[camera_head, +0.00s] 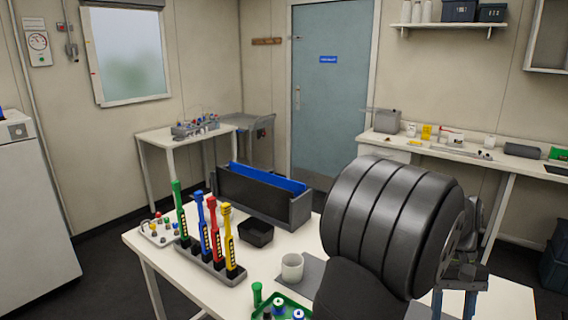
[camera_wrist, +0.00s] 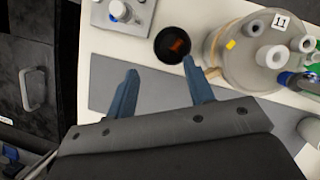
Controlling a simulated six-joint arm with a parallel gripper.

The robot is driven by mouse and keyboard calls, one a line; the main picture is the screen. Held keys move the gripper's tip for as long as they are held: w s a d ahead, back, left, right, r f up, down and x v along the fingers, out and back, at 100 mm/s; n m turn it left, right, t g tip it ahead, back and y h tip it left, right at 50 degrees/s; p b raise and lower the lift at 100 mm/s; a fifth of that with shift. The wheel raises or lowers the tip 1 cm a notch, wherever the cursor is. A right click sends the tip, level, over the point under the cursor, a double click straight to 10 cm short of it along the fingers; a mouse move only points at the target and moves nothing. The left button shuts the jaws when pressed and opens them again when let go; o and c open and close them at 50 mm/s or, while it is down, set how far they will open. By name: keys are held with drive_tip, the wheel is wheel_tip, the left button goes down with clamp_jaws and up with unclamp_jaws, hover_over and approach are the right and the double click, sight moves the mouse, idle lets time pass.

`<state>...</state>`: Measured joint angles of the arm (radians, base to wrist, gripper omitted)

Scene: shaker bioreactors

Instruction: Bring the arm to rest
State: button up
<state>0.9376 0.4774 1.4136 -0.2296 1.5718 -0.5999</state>
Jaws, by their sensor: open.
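My gripper (camera_head: 453,303) is at the lower right of the head view, partly hidden by my own dark arm. In the wrist view my gripper (camera_wrist: 160,70) has its two blue fingers spread apart with nothing between them. The fingers are over a grey mat (camera_wrist: 110,85) on the white table (camera_head: 135,245). A round vessel lid marked 11 (camera_wrist: 250,60) with several ports is just right of the fingers in the wrist view. A small dark round cup (camera_wrist: 173,44) with something orange-red inside is just beyond the fingertips. I cannot tell whether anything touches.
A rack (camera_head: 212,262) of several coloured upright tools, a black bin (camera_head: 256,232), a white cup (camera_head: 292,267) and a dark crate (camera_head: 300,210) are on the table. A green rack (camera_head: 268,312) is at the front. A knobbed device (camera_wrist: 122,12) is at the wrist view's top.

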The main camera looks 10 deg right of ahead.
drive_tip(key=v, duration=1)
drive_tip(key=x, duration=1.7)
wheel_tip(320, 180, up, 6)
drive_tip(key=w+a+f, duration=0.2)
drive_tip(key=w+a, duration=0.4)
drive_tip(key=w, duration=0.4)
drive_tip(key=w+a+f, duration=0.2)
drive_tip(key=w+a, duration=0.3)
drive_tip(key=w, duration=0.4)
drive_tip(key=w+a+f, duration=0.2)
drive_tip(key=w+a, duration=0.5)
drive_tip(key=a, duration=0.6)
drive_tip(key=w+a+f, duration=0.2)
drive_tip(key=w+a, duration=0.6)
drive_tip(key=a, duration=0.5)
drive_tip(key=shift+a+f, duration=0.3)
drive_tip(key=shift+a, duration=0.1)
drive_tip(key=shift+w, duration=0.1)
